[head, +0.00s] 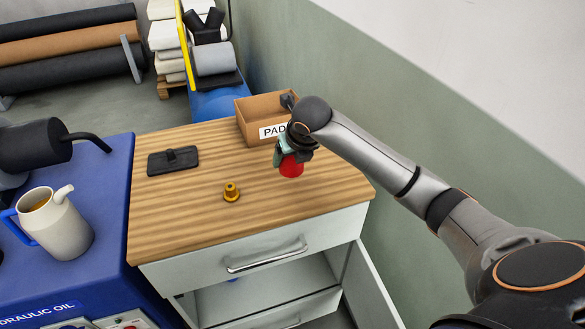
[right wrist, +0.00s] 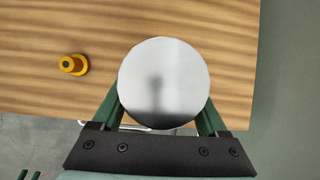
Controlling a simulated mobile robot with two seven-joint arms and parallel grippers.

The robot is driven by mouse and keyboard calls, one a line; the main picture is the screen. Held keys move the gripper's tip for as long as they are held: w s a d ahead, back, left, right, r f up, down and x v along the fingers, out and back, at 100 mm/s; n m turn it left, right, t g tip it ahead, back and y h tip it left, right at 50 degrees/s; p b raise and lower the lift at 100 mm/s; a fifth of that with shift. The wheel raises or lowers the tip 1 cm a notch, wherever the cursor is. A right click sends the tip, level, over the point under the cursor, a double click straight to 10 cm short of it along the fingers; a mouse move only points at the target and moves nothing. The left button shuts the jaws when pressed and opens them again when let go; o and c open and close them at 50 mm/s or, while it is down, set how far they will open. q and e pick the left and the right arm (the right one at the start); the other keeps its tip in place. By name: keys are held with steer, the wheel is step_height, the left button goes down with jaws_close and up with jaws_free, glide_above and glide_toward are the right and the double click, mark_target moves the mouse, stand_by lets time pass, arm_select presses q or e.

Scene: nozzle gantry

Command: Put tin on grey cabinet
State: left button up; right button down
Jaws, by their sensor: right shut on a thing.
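A red tin (head: 291,167) is held in my right gripper (head: 293,155), over the right part of the wooden top. In the right wrist view the tin shows from above as a round, shiny silver lid (right wrist: 163,82) between the two green fingers of the right gripper (right wrist: 160,112). The grey cabinet (head: 290,243) has a striped wooden top and light grey drawers with a bar handle. I cannot tell whether the tin's bottom touches the top. My left gripper is not in view.
A yellow nozzle (head: 231,192) stands on the cabinet top, also in the right wrist view (right wrist: 73,64). A black plate (head: 173,161) lies at the back left, and a labelled cardboard box (head: 262,112) stands behind the tin. A blue unit (head: 100,190) carries a jug (head: 56,222). A wall bounds the right.

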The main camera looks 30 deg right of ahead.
mark_target(294, 181)
steer(key=f, duration=0.1)
steer(key=w+d+f, duration=0.2)
steer(key=shift+d+f, duration=0.1)
steer(key=shift+f, duration=1.55)
steer(key=shift+f, duration=0.1)
jaws_free()
steer(key=shift+f, duration=0.15)
steer(key=shift+s+r, duration=0.1)
steer(key=shift+r, duration=0.35)
steer(key=v, duration=1.1)
steer(key=shift+r, duration=0.2)
steer(key=shift+s, duration=0.15)
